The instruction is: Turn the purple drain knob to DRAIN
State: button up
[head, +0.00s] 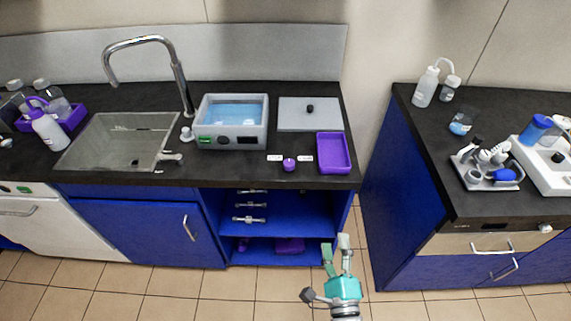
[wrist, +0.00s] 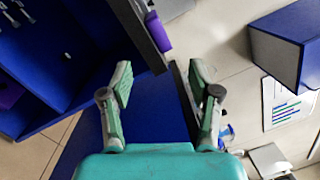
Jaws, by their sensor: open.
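The purple drain knob (head: 289,164) sits at the front edge of the black counter, between two small white labels whose text is too small to read. My gripper (head: 337,243) is open and empty, below counter height and in front of the open blue shelf, to the right of and lower than the knob. In the wrist view my gripper (wrist: 160,88) spreads its two fingers with nothing between them. The knob cannot be made out for certain in the wrist view.
A water bath (head: 232,138) stands behind the knob to the left. A purple tray (head: 347,153) lies just right of it. The sink (head: 85,145) is further left. A floor gap separates this counter from the right bench (head: 420,170).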

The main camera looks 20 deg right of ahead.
jog(key=w+a+m, duration=0.2)
jog(key=w+m, duration=0.5)
jog(key=w, duration=0.3)
jog(key=m+g, duration=0.1)
jog(key=m, duration=0.5)
send_near(289, 168)
jog(key=shift+y, duration=0.3)
jog(key=x, duration=1.1)
jog(key=shift+w+d+r, duration=0.15)
jog(key=shift+w+d, duration=0.15)
jog(key=c, duration=1.2)
